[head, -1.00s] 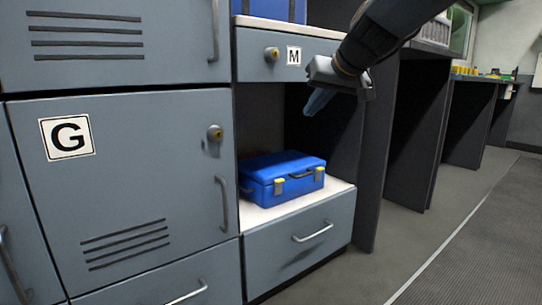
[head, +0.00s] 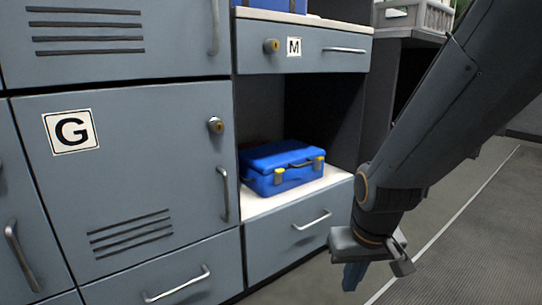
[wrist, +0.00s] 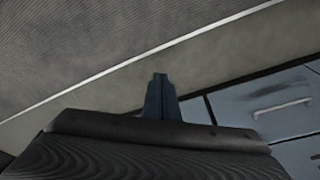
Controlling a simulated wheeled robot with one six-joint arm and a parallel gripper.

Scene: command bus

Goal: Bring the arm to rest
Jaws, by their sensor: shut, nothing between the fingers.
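My gripper (head: 355,275) hangs at the lower right in the head view, in front of the cabinets and above the floor. Its blue fingers point down and are shut with nothing between them. In the wrist view the shut fingers (wrist: 160,97) show against the floor. My arm comes in from the upper right and hides part of the aisle and the desks behind it.
A blue case (head: 283,167) lies on the white shelf (head: 300,196) of an open niche, left of my gripper. Drawer M (head: 300,50) is above it and another drawer (head: 300,228) below. Locker G (head: 130,180) is closed at left. A grey crate (head: 420,15) stands behind. The floor (head: 470,235) at right is clear.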

